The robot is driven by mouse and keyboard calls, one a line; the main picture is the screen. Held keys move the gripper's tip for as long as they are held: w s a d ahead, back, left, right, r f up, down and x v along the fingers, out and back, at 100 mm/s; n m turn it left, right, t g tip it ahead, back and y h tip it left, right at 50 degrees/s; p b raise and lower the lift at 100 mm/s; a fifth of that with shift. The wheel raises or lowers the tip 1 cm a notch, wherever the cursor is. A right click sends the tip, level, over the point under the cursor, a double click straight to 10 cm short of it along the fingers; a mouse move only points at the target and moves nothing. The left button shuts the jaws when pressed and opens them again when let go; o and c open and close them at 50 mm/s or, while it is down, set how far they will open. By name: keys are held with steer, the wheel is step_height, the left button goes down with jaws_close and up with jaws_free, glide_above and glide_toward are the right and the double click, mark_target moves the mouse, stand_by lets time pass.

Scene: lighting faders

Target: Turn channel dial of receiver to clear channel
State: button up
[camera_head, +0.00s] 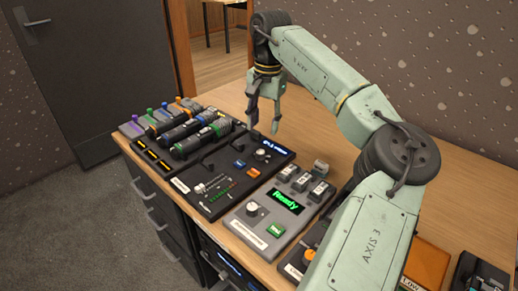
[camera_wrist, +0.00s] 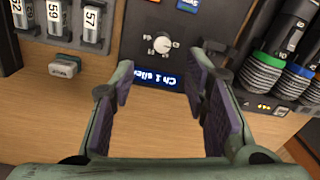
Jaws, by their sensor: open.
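The receiver is a black panel; its round silver channel dial (camera_wrist: 162,44) has small numbers around it. A blue display (camera_wrist: 153,81) beside the dial reads "Ch 1 silen…" upside down, its end hidden behind a finger. In the head view the dial (camera_head: 261,155) and display (camera_head: 273,146) sit at the far end of the black panel (camera_head: 222,206). My gripper (camera_head: 264,122) is open and empty, pointing down above the desk beyond that end. In the wrist view my gripper (camera_wrist: 162,80) has its fingers spread either side of the display, the dial lying past the tips.
A grey panel (camera_head: 251,235) with a "Ready" screen and numbered sliders stands to the right. A small grey block (camera_head: 321,168) lies behind the grey panel. Bare wood (camera_head: 335,131) is free behind.

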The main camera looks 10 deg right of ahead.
mark_target(261, 152)
steer(key=f, duration=0.6)
steer(key=f+p, duration=0.1)
steer(key=f, duration=0.2)
steer(key=shift+w+a+f, duration=0.2)
steer(key=shift+a+f, duration=0.05)
steer(key=shift+a, duration=0.1)
jaws_close()
